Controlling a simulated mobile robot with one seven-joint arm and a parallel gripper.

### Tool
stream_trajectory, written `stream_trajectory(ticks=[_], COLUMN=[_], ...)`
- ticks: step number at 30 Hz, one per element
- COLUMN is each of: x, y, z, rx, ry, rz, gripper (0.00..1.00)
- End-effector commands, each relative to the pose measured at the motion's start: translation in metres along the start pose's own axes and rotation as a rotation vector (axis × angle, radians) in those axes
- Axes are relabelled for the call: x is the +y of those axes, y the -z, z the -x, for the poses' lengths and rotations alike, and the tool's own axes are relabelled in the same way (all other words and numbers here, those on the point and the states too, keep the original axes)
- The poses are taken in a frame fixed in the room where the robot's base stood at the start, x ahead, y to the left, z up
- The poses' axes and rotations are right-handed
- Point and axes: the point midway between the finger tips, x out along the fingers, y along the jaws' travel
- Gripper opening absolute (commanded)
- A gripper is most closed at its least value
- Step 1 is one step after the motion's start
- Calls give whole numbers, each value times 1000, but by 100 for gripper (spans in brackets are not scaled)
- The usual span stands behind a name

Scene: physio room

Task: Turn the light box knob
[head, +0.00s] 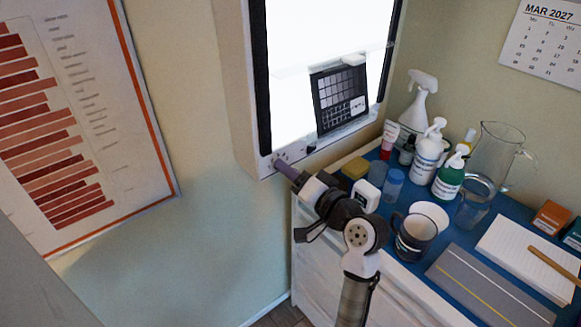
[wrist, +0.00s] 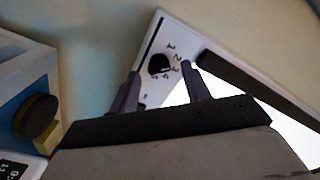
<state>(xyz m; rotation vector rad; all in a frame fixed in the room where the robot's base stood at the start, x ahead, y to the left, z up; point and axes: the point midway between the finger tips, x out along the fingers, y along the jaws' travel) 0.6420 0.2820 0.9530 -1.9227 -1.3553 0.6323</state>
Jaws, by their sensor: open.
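The light box (head: 254,100) hangs on the wall with its panel lit white; a dark film with a grid of squares (head: 340,97) is on the panel. In the wrist view, the black round knob (wrist: 158,63) sits on the white frame of the light box (wrist: 150,35), with small numbers beside it. My gripper (wrist: 161,69) is open, its two grey fingers apart on either side of the knob in the picture; I cannot tell whether they touch it. In the head view, my gripper (head: 277,163) is at the lower left corner of the light box and hides the knob.
Right of my arm, a blue-topped cabinet (head: 415,268) holds a dark mug (head: 413,240), several bottles, a glass pitcher (head: 495,155) and a notepad (head: 515,250). A bar chart poster (head: 150,185) hangs at left. The wall between the poster and my gripper is clear.

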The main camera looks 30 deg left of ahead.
Motion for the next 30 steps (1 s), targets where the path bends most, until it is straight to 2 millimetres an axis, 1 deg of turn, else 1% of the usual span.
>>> stream_trajectory(ticks=[4,11,14,21,22,30], x=[0,0,0,0,0,1], y=[0,0,0,0,0,-1], z=[-7,-8,-7,-7,-7,-7], rx=[1,1,1,1,1,1], ry=[-1,0,-1,-1,-1,0], rz=[0,1,1,0,1,34], gripper=[47,47,37,5,3,3])
